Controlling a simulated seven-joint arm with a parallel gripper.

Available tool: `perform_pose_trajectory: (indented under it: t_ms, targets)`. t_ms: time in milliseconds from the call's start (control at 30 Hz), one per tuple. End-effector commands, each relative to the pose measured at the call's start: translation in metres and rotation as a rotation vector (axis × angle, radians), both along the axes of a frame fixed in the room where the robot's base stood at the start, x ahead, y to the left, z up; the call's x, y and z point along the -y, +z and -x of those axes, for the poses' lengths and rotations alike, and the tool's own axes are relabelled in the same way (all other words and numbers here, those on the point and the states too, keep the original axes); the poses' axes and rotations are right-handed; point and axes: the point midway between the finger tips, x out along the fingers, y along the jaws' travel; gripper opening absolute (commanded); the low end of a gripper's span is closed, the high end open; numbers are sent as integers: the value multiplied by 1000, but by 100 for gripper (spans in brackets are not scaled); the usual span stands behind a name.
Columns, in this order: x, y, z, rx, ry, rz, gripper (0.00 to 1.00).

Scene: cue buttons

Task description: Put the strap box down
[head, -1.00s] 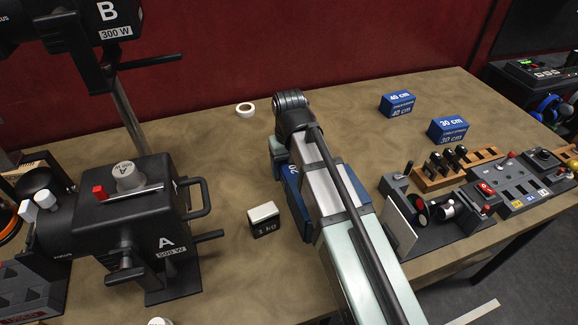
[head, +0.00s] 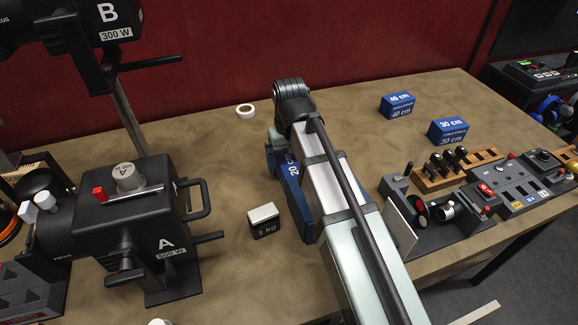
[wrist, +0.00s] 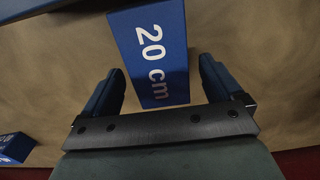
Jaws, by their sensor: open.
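The blue strap box marked "20 cm" (wrist: 152,50) lies between the two fingers of my gripper (wrist: 162,66) in the wrist view. My gripper is open, with gaps between the fingers and the box's sides. In the head view the same blue box (head: 292,192) shows beside my arm, low over the wooden table (head: 225,280). My arm hides much of it there, so its contact with the table is hard to tell. The fingertips are hidden in the head view.
A white-topped 1 kg block (head: 264,222) stands just left of the box. Lamp A (head: 140,225) is farther left. Blue boxes marked 40 cm (head: 397,106) and 30 cm (head: 448,132) stand at the back right. A control panel (head: 500,190) is at right. A white tape roll (head: 245,111) lies behind.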

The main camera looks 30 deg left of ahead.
Motion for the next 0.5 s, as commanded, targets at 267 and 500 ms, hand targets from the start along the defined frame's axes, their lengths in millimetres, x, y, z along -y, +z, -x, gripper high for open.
perform_pose_trajectory:
  t_ms: [267,500]
  targets:
    - [-1,46,-1,1,0,-1,94]
    - [-1,75,-1,1,0,-1,94]
